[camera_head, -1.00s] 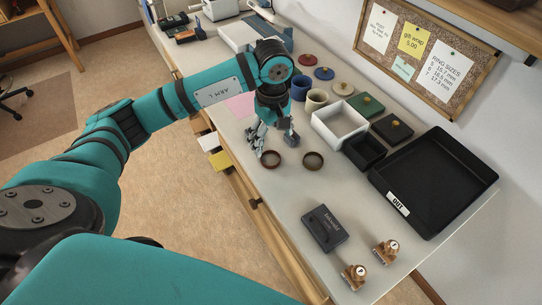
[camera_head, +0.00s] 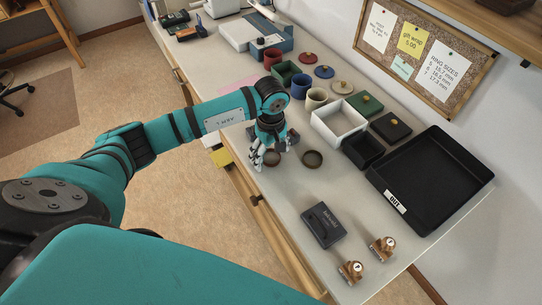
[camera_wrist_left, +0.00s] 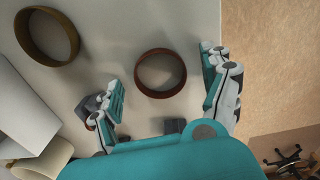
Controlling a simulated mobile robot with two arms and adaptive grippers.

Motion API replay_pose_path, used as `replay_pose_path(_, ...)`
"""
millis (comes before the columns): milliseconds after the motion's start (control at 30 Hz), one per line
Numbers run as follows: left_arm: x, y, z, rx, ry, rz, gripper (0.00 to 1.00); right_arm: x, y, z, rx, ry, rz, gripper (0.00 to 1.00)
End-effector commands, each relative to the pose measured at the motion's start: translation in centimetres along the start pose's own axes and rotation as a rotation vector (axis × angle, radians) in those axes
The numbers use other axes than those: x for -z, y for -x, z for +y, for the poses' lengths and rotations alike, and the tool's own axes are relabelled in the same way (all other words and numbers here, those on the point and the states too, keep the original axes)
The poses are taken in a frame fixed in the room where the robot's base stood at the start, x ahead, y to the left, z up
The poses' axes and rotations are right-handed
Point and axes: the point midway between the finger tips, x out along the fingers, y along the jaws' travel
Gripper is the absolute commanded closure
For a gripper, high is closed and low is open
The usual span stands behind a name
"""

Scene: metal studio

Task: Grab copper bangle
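The copper bangle, a reddish-brown ring, lies flat on the light bench top; its wall shows in the left wrist view (camera_wrist_left: 160,93). In the head view the copper bangle (camera_head: 272,160) is partly covered by my left gripper (camera_head: 268,156). In the left wrist view my left gripper (camera_wrist_left: 161,68) is open and empty, with one finger on each side of the copper bangle and gaps between; its height above the bench is hard to tell. A second, more yellow-brown bangle (camera_wrist_left: 73,45) lies to the left; it also shows in the head view (camera_head: 313,152). My right gripper is not in view.
A white box (camera_head: 333,134), a small black box (camera_head: 360,158) and a black OUT tray (camera_head: 420,222) stand right of the bangles. Several cups and lids are behind. A dark case (camera_head: 323,226) and two copper-coloured pieces (camera_head: 351,271) lie in front. The bench edge is close left.

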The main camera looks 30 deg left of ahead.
Motion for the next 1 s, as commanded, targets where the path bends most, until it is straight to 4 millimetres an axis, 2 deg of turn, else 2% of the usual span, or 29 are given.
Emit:
replay_pose_path(33,0.0,0.0,0.0,0.0,0.0,0.0,0.27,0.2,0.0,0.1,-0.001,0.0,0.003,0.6)
replay_pose_path(433,0.0,0.0,0.0,0.0,0.0,0.0,0.78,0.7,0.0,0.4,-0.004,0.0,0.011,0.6)
replay_pose_path(767,0.1,0.3,0.0,-0.001,0.001,0.001,0.78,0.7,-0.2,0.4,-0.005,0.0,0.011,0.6)
replay_pose_path(1000,0.1,2.8,0.1,-0.003,-0.001,0.003,0.78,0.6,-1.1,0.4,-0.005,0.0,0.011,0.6)
